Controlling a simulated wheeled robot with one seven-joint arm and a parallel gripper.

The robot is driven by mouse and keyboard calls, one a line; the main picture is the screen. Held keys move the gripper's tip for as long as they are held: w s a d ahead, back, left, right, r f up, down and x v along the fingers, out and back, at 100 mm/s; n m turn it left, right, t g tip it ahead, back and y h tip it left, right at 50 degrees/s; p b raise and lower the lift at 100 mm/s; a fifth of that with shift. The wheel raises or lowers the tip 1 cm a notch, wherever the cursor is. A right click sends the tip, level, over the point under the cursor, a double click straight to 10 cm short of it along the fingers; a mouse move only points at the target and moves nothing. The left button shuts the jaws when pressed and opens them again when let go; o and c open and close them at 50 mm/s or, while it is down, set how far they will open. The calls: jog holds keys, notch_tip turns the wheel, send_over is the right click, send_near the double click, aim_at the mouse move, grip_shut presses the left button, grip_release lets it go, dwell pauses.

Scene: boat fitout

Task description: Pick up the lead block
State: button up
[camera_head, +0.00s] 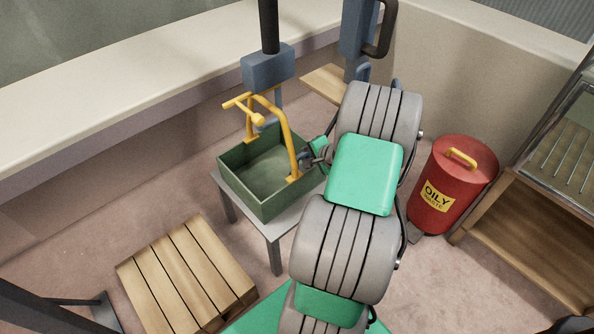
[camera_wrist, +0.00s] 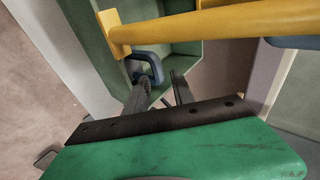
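A blue-grey loop-shaped piece (camera_wrist: 148,62) shows at the green wall, just beyond my fingertips in the wrist view; it may be part of the lead block, but I cannot tell. No whole block is clearly visible in the head view. My gripper (camera_wrist: 161,88) has its two dark fingers apart with a gap between them. The left finger overlaps the loop's lower edge in the picture; I cannot tell whether they touch. In the head view my gripper (camera_head: 318,156) is beside the right side of the green box (camera_head: 240,190), largely hidden by my arm.
A yellow tubular handle (camera_head: 287,135) arches over the box and crosses close above my fingers in the wrist view (camera_wrist: 210,28). The box stands on a small grey table (camera_head: 274,232). A slatted wooden pallet (camera_head: 185,275) lies front left. A red oily-waste bin (camera_head: 455,190) stands right.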

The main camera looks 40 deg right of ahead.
aim_at(303, 154)
jog(key=shift+w+d+f+b, duration=0.1)
jog(key=shift+w+f+b, duration=0.1)
jog(key=shift+f, duration=0.25)
jog(key=shift+w+f+b, duration=0.15)
jog(key=shift+f+b, duration=0.05)
jog(key=shift+f, duration=0.25)
jog(key=b+x, duration=0.1)
jog(key=x, duration=0.3)
jog(key=b+x, duration=0.1)
jog(key=x, duration=0.2)
jog(key=shift+d+b, duration=0.3)
jog(key=shift+w, duration=0.1)
jog(key=shift+c, duration=0.3)
grip_shut()
jog(key=shift+w+d+r, duration=0.1)
jog(key=shift+r, duration=0.15)
